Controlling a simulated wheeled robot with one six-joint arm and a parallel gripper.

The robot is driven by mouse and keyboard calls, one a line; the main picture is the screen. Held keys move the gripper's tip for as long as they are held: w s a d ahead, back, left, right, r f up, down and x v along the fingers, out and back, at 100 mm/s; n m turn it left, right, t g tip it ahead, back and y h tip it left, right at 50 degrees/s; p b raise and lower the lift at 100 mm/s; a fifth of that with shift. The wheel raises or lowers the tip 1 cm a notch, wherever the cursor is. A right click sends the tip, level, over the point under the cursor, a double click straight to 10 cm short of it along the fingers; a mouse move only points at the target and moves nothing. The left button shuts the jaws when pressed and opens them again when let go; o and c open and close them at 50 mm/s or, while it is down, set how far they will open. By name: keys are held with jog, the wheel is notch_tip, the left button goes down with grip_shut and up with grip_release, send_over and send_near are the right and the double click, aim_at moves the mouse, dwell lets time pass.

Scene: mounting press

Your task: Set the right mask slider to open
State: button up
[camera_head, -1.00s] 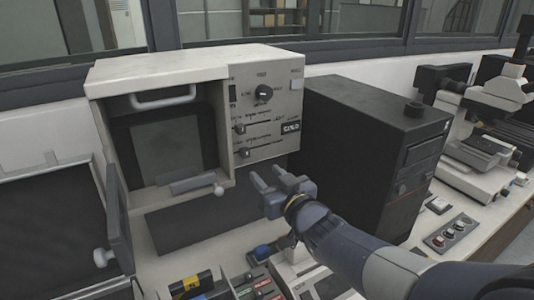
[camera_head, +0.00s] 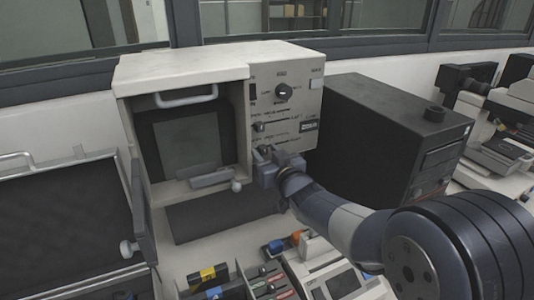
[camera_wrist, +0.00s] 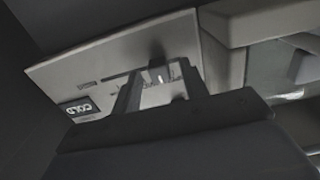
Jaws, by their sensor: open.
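The beige press (camera_head: 180,68) has a control panel with two horizontal sliders, one above the other. The upper slider's knob (camera_head: 258,127) sits at the left of its slot. The lower slider's knob (camera_head: 264,149) is also at the left, partly hidden by my gripper (camera_head: 264,162). The small labels are too blurred to read, so I cannot tell which is the right mask slider. In the wrist view my gripper (camera_wrist: 160,78) is open, with a dark slider knob (camera_wrist: 158,73) showing between its fingers. Contact with the knob cannot be told.
A black box-shaped unit (camera_head: 385,135) stands close on the right of the press. A handle with a white ball (camera_head: 236,187) juts out below the press opening. Small button consoles (camera_head: 265,280) lie on the bench below. A dark hinged panel (camera_head: 65,215) is at the left.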

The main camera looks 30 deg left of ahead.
jog(key=shift+c, duration=0.5)
grip_shut()
jog(key=shift+s+a+f+b, duration=0.15)
jog(key=shift+s+a+b, duration=0.15)
jog(key=shift+b, duration=0.5)
jog(key=shift+s+a+b, duration=0.2)
jog(key=shift+s+b, duration=0.1)
jog(key=shift+s, duration=0.05)
